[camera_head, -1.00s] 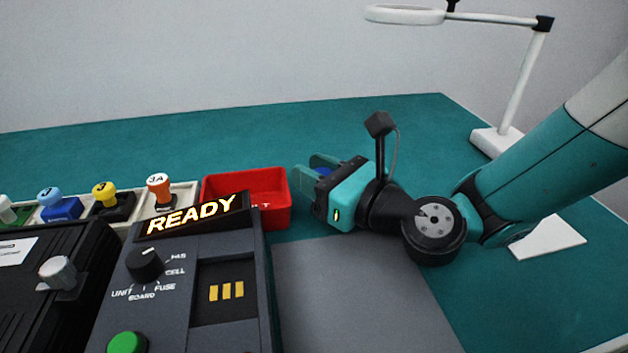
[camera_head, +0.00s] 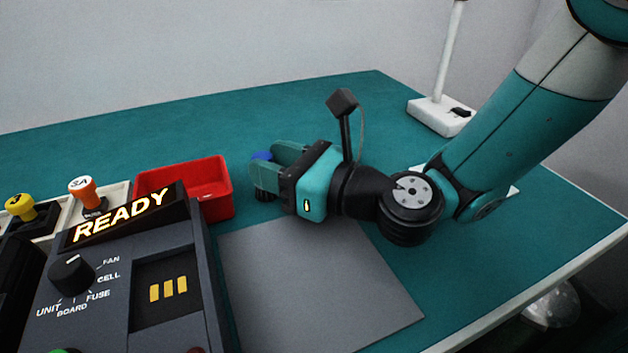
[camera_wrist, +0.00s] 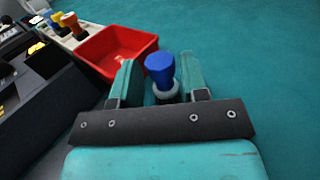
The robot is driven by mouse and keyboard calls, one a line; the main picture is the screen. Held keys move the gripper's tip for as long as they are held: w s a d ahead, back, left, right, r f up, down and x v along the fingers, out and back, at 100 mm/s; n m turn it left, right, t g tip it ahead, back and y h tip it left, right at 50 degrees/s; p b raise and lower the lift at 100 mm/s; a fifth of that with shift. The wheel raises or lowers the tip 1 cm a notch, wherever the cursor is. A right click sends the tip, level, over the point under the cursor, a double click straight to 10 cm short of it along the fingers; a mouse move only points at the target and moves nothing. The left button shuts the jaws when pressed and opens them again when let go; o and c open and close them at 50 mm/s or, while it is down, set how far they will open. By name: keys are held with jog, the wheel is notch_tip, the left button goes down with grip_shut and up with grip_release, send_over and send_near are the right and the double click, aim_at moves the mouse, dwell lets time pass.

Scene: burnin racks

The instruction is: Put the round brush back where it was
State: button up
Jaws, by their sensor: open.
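The round brush (camera_wrist: 160,68) shows a blue handle top over a pale grey collar in the wrist view. It stands upright between my two fingers, just right of the red bin. In the head view its blue top (camera_head: 262,156) shows above my fingers and a dark lower part shows below them; the middle is hidden. My gripper (camera_head: 264,168) is open, with one finger on each side of the brush. In the wrist view gaps show between the brush and the fingers (camera_wrist: 158,76).
The red bin (camera_head: 224,200) stands close left of my fingers. A tester (camera_head: 110,270) reading READY and a pale rack (camera_head: 118,193) with coloured-handled tools are further left. A grey mat (camera_head: 310,290) lies in front. A lamp base (camera_head: 440,115) stands behind right. The green table behind is clear.

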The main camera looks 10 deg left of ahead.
jog(key=b+v, duration=0.2)
jog(key=v, duration=0.1)
jog(key=b+v, duration=0.1)
jog(key=v, duration=0.3)
jog(key=shift+f+b, duration=0.2)
jog(key=shift+b, duration=0.2)
jog(key=shift+s+d+r+b, duration=0.2)
jog(key=shift+s+d+b, duration=0.1)
jog(key=shift+d, duration=0.3)
